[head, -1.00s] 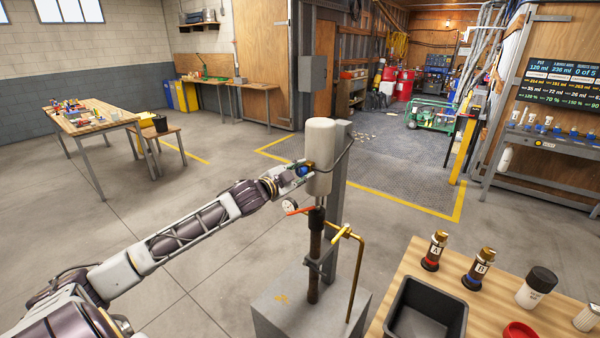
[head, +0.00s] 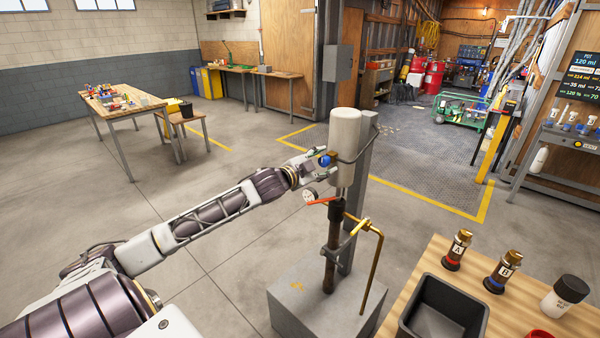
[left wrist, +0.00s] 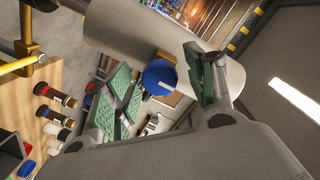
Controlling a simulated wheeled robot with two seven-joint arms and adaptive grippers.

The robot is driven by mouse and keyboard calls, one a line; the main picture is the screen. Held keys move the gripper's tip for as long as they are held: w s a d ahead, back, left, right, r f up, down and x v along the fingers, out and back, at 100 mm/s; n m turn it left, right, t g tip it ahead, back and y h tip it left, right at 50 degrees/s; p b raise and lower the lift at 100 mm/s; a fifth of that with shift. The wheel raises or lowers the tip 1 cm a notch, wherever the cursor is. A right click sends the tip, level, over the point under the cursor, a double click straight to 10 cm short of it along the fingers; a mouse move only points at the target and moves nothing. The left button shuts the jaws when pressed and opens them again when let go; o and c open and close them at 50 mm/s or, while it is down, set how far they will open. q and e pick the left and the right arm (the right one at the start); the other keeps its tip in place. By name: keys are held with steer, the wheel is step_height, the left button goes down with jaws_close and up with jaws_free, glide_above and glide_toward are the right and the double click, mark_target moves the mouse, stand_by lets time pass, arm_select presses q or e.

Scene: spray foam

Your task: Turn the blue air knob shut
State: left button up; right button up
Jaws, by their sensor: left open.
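The blue air knob (head: 324,160) sits on the left side of an upright white cylinder (head: 345,140) on a stand. My left gripper (head: 316,163) reaches the knob from the left in the head view. In the left wrist view the round blue knob (left wrist: 160,77) with a pale mark shows between the two green-padded fingers (left wrist: 163,88). The fingers are open, with visible gaps to the knob on both sides; I cannot tell how deep it sits between them. My right gripper is not in view.
A small gauge (head: 310,196) and a red lever (head: 322,201) stick out just below my left gripper. A bent brass pipe (head: 376,265) stands right of the post. A wooden table with a black bin (head: 440,310) and bottles is at lower right.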

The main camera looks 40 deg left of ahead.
arm_select(q)
steer(key=s+r, duration=0.1)
steer(key=s, duration=1)
steer(key=shift+a, duration=0.4)
stand_by(0.9)
steer(key=shift+s+r, duration=0.1)
stand_by(0.7)
